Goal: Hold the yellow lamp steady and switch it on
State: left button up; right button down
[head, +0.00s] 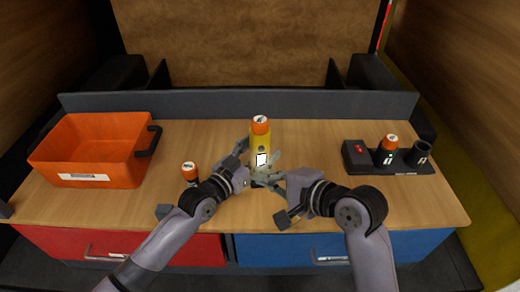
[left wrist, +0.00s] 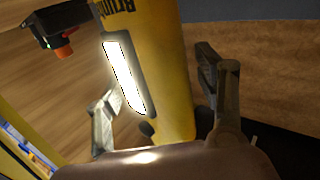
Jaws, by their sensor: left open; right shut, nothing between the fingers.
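The yellow lamp (head: 260,136) stands upright mid-bench with an orange cap on top. Its front panel (head: 262,159) is bright white; in the left wrist view the panel (left wrist: 125,77) glows on the yellow body (left wrist: 165,50). My left gripper (head: 251,160) is open at the lamp, and in the left wrist view its fingers (left wrist: 165,105) lie on either side of the body. I cannot tell whether they touch it. My right gripper (head: 267,181) is shut and empty, low in front of the lamp's right side. The grippers hide the lamp's lower part.
An orange bin (head: 95,150) with a dark handle stands at left. A small orange-capped item (head: 190,171) stands close to my left gripper. At right, a black holder (head: 408,166) bears another orange-capped item (head: 388,147) and a red switch (head: 358,149). Free bench lies between lamp and holder.

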pick_arm(q)
jog(key=v, duration=1.2)
